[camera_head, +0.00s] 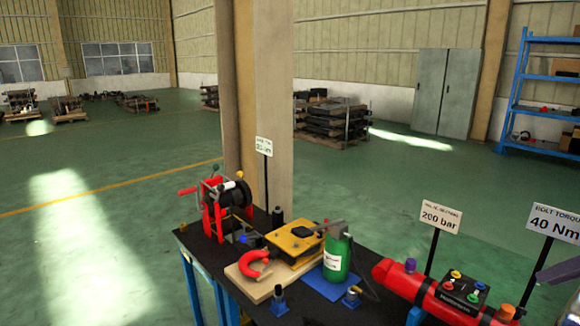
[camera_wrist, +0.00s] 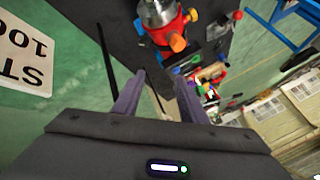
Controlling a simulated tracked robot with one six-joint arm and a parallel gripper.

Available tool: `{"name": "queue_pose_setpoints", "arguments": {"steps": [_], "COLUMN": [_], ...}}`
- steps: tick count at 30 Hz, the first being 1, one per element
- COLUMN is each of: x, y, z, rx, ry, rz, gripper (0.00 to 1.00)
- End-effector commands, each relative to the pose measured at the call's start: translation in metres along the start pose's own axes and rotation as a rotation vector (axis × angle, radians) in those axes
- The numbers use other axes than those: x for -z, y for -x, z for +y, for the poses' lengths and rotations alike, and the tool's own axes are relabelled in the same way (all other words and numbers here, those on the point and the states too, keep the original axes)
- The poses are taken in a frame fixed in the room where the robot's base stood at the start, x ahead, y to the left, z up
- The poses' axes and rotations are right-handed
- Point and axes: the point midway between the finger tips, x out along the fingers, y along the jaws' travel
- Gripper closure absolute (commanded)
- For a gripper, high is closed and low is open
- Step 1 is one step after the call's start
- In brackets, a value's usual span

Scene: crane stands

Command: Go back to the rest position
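My gripper (camera_wrist: 160,78) shows in the wrist view with its two purple-grey fingers apart and nothing held between them. A dark table edge and green floor show past the fingers. A silver and red fitting with an orange end (camera_wrist: 177,42) is beyond the fingertips on the dark table top. In the head view only a purple-grey piece, likely one of my fingers, enters at the right edge beside the 40 Nm sign (camera_head: 553,223). The rest of my arm is hidden there.
The black-topped workbench (camera_head: 192,240) carries a red winch (camera_head: 215,208), a yellow plate (camera_head: 294,238), a red shackle (camera_head: 254,264), a green bottle (camera_head: 337,259) and a red cylinder (camera_head: 425,288). A 200 bar sign (camera_head: 440,216) stands behind.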

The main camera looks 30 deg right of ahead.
Motion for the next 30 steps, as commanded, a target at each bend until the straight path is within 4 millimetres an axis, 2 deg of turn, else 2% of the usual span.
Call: {"name": "queue_pose_setpoints", "arguments": {"steps": [1,6,11,15,22,30], "x": [0.017,0.056,0.085,0.104,0.117,0.108], "y": [-0.009,-0.041,-0.071,-0.097,-0.136,-0.174], "z": [-0.017,-0.067,-0.12,-0.17,-0.253,-0.347], "rx": [-0.002,-0.021,-0.045,-0.072,-0.118,-0.178], "ry": [0.006,0.002,0.006,0.014,0.038,0.082], "rz": [-0.02,-0.083,-0.136,-0.178,-0.235,-0.278], "gripper": [0.62,0.62,0.62,0.62,0.62,0.62]}}
